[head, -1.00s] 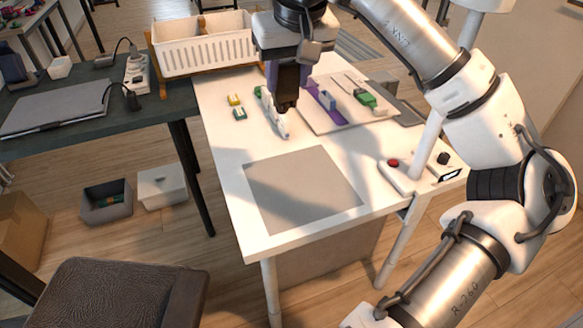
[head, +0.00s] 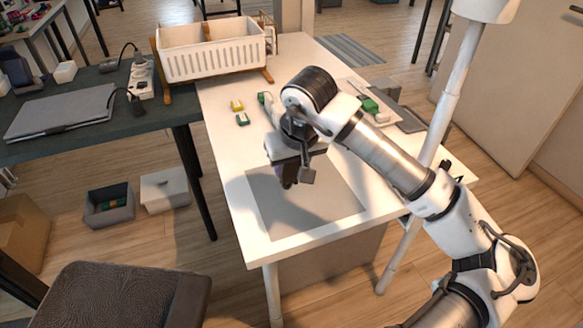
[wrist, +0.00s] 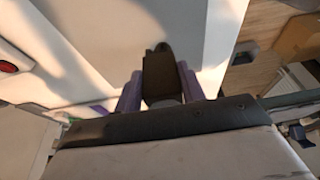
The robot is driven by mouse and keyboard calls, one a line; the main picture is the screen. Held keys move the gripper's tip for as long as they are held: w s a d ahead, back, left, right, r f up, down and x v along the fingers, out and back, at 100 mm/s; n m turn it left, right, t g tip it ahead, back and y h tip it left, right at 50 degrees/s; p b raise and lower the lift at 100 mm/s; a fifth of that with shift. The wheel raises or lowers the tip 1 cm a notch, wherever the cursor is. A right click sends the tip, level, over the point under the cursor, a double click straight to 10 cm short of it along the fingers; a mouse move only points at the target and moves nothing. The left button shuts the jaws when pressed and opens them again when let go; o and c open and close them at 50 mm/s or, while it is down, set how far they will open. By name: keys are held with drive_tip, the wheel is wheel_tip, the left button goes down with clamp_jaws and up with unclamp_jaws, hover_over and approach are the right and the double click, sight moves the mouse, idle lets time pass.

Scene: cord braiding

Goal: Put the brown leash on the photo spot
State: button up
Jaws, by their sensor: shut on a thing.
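The brown leash (wrist: 160,75) shows as a dark brown, compact piece between the two purple fingers of my gripper (wrist: 160,92) in the wrist view. My gripper is shut on it. In the head view my gripper (head: 288,176) points down over the photo spot, a flat grey square (head: 315,212) at the front of the white table. The leash is mostly hidden there by my wrist and shadow, and I cannot tell whether it touches the grey surface. Grey surface (wrist: 185,35) also lies under the leash in the wrist view.
A white slatted basket (head: 212,55) stands at the table's back left. Yellow and green clips (head: 240,112) lie at the left. A green-handled tool (head: 369,104) lies at the right, partly behind my arm. The grey square's visible part is bare.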

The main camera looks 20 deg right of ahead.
drive_tip(key=shift+f, duration=0.8)
drive_tip(key=shift+f+b, duration=0.25)
drive_tip(key=shift+b, duration=0.05)
drive_tip(key=o, duration=1)
drive_tip(key=shift+r, duration=0.1)
drive_tip(key=shift+c, duration=0.2)
drive_tip(key=shift+r, duration=0.1)
drive_tip(key=shift+r+p, duration=0.15)
drive_tip(key=shift+p, duration=0.3)
drive_tip(key=b+v, duration=0.1)
drive_tip(key=v, duration=1)
drive_tip(key=shift+r, duration=0.4)
drive_tip(key=shift+s, duration=0.1)
